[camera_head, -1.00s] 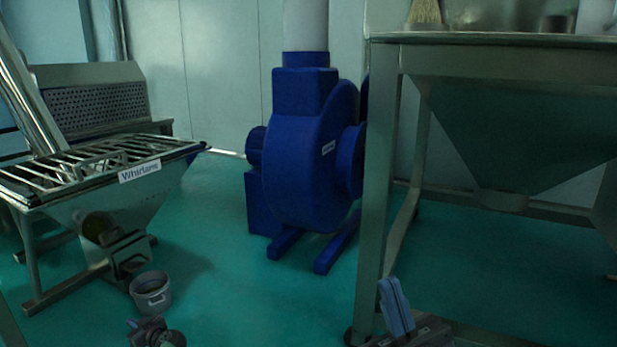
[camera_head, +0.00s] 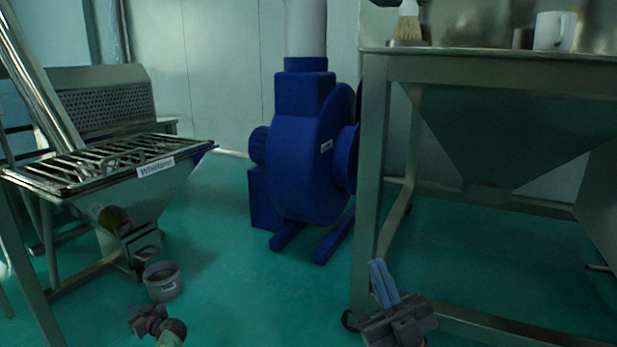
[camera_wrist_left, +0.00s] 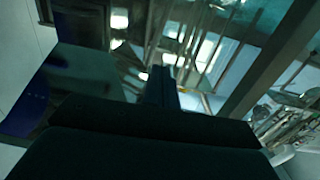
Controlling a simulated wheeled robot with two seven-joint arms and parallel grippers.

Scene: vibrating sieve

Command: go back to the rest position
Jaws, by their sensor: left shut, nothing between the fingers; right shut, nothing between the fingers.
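My left gripper (camera_head: 136,318) shows low in the head view, left of centre, over the green floor in front of the grey bucket. Its fingers are hard to make out there. In the left wrist view its fingers (camera_wrist_left: 161,88) are together with nothing between them. My right gripper (camera_head: 380,284) points up at the lower right of the head view, in front of the steel stand's leg. Its two blue fingers are closed together and empty.
The steel stand (camera_head: 367,180) with a hopper rises at the right; a brush (camera_head: 408,25) and a white mug (camera_head: 553,31) are on top. The blue blower (camera_head: 305,150) stands mid-view. The sieve machine (camera_head: 90,175) and bucket (camera_head: 162,281) are at left. Green floor lies open between.

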